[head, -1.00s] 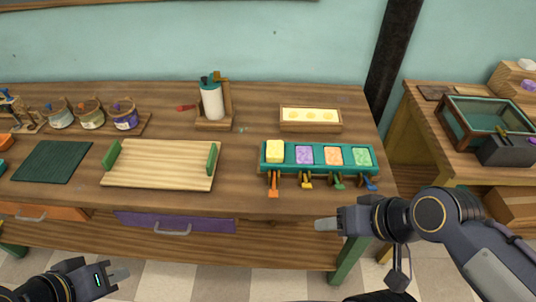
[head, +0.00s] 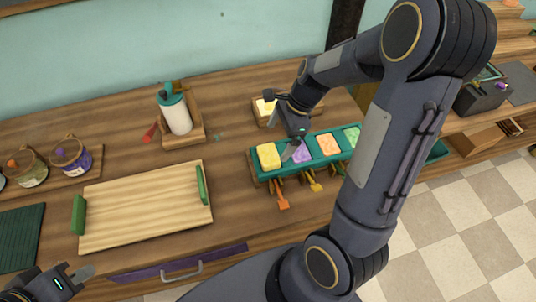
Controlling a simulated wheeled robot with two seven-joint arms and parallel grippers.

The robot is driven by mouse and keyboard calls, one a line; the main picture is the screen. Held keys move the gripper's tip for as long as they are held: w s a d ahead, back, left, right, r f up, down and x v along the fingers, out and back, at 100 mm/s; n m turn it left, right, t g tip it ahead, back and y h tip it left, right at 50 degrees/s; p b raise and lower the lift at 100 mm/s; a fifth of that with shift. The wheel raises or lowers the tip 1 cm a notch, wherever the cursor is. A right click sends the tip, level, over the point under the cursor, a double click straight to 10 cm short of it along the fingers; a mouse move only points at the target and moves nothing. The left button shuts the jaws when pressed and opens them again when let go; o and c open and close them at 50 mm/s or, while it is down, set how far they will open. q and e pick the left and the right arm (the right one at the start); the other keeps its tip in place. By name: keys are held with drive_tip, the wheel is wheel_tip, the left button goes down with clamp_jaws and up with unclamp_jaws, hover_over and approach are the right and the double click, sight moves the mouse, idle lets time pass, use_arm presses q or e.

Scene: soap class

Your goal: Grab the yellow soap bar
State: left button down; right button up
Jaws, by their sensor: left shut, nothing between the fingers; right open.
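The yellow soap bar (head: 268,157) sits in the leftmost compartment of the teal tray (head: 254,174) on the workbench. Purple (head: 304,153), orange (head: 328,145) and green (head: 352,137) bars sit in the compartments to its right. My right gripper (head: 293,148) is open and empty, pointing down over the tray. Its fingers show just right of the yellow bar, in front of the purple bar; I cannot tell their height or whether they touch. My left gripper (head: 83,274) is shut and empty at the lower left, by the bench's front edge.
A wooden board with green handles (head: 145,210) lies left of the tray. Behind the tray is a wooden box (head: 262,117), partly hidden by my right gripper. A bottle in a wooden stand (head: 177,115) and jars (head: 72,157) are further left. Small coloured scoops (head: 281,198) hang at the tray's front.

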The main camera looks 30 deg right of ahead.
sight(269, 154)
drive_tip(key=x, duration=0.6)
drive_tip(key=shift+s+a+f, duration=0.1)
drive_tip(key=shift+a, duration=0.1)
drive_tip(key=shift+c, duration=0.2)
drive_tip(key=c, duration=1.1)
drive_tip(key=shift+o, duration=0.2)
